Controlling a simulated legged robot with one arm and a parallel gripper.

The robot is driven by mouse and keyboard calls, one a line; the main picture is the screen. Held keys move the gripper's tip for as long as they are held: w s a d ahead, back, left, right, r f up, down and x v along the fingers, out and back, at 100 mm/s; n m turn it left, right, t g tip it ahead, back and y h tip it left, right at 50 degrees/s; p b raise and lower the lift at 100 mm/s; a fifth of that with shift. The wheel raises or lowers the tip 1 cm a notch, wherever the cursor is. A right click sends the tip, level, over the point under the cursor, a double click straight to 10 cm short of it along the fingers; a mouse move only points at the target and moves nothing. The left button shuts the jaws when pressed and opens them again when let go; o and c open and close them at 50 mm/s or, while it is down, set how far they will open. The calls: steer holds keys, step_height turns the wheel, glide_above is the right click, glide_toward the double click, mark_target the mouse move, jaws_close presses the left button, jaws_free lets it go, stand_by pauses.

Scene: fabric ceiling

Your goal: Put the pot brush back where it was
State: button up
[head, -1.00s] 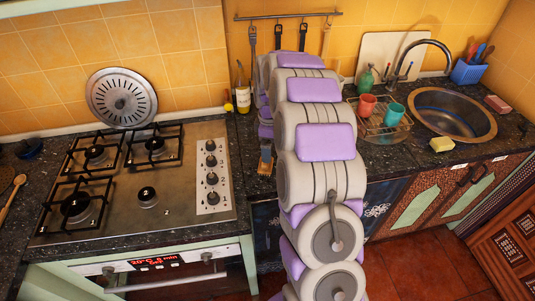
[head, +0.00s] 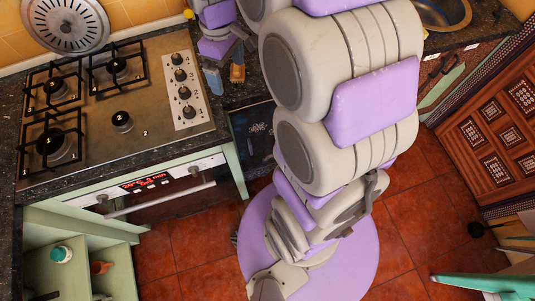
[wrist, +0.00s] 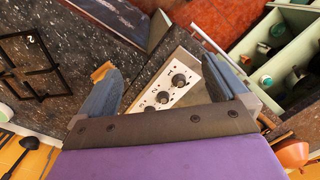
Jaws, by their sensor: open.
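My gripper (head: 226,66) is over the counter just right of the hob's knob panel. In the wrist view its two blue-grey fingers (wrist: 160,70) stand apart with nothing clearly held between them. A small tan-brown piece (head: 237,74) shows beside the fingers near the counter edge. It also shows in the wrist view (wrist: 102,71), at the tip of the left finger. It may be part of the pot brush, but I cannot tell, nor whether it touches the finger. No other pot brush can be made out for sure.
The gas hob (head: 112,95) is left of my gripper, with a round perforated metal disc (head: 66,27) behind it. An open green cupboard (head: 85,228) holds small containers at lower left. The sink (head: 443,12) is at upper right. Red floor tiles (head: 400,225) are clear in front.

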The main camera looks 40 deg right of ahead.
steer(key=s+a+m, duration=0.3)
steer(key=s, duration=0.9)
steer(key=s+a+m+g, duration=0.1)
steer(key=s+a+m, duration=0.2)
steer(key=s, duration=0.9)
steer(key=shift+s, duration=0.25)
steer(key=shift+d, duration=0.1)
